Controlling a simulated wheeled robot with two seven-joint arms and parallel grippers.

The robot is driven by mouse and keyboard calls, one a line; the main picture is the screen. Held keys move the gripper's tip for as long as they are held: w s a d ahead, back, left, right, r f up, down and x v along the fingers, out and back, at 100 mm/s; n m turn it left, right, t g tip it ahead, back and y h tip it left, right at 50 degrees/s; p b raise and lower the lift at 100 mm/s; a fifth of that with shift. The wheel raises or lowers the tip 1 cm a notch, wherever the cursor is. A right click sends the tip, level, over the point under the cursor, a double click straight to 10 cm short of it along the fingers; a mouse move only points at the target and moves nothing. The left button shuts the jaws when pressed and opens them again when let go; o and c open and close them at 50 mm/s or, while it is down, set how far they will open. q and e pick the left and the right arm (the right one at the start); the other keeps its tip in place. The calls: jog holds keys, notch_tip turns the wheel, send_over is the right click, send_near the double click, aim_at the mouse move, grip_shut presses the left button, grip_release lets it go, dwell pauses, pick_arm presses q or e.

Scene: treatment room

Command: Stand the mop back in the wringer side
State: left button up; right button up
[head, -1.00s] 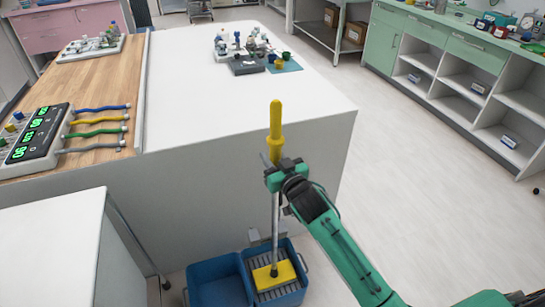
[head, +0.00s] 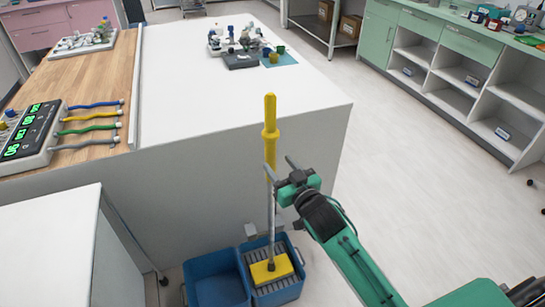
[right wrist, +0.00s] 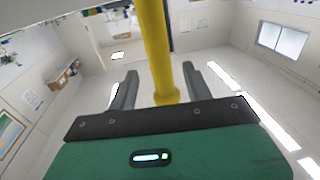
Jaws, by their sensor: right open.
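The mop (head: 270,135) stands upright in the head view, with a yellow handle, a grey shaft and a yellow head (head: 270,270). Its head rests on the grey slatted wringer side (head: 288,290) of the blue bucket (head: 215,285). My right gripper (head: 281,168) is open beside the handle, its fingers pointing toward it. In the right wrist view the yellow handle (right wrist: 160,50) rises beyond and between the two spread fingers, with gaps on both sides. My left gripper is not in view.
A large white counter (head: 240,100) stands directly behind the mop. A white cabinet (head: 50,240) is at the lower left, close to the bucket. Open floor (head: 400,180) lies to the right, before green cabinets with open shelves (head: 455,80).

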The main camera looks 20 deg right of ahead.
jog(key=shift+s, duration=2.2)
jog(key=s+d+f+g+h, duration=0.1)
jog(key=s+f+g, duration=0.15)
jog(key=f, duration=0.75)
jog(key=s+d+f+g+h, duration=0.1)
jog(key=s+f+g, duration=0.15)
jog(key=f, duration=0.75)
jog(key=s+d+f+g, duration=0.1)
jog(key=s+f+g, duration=0.15)
jog(key=f, duration=0.75)
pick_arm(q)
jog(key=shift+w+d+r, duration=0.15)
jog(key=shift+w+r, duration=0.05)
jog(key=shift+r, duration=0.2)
pick_arm(e)
jog(key=s+a+f+g, duration=0.1)
jog(key=s+f+g, duration=0.7)
jog(key=s+f, duration=1.5)
jog(key=shift+h, duration=0.4)
jog(key=shift+w+a+g, duration=0.1)
jog(key=shift+g, duration=0.15)
jog(key=shift+r, duration=0.1)
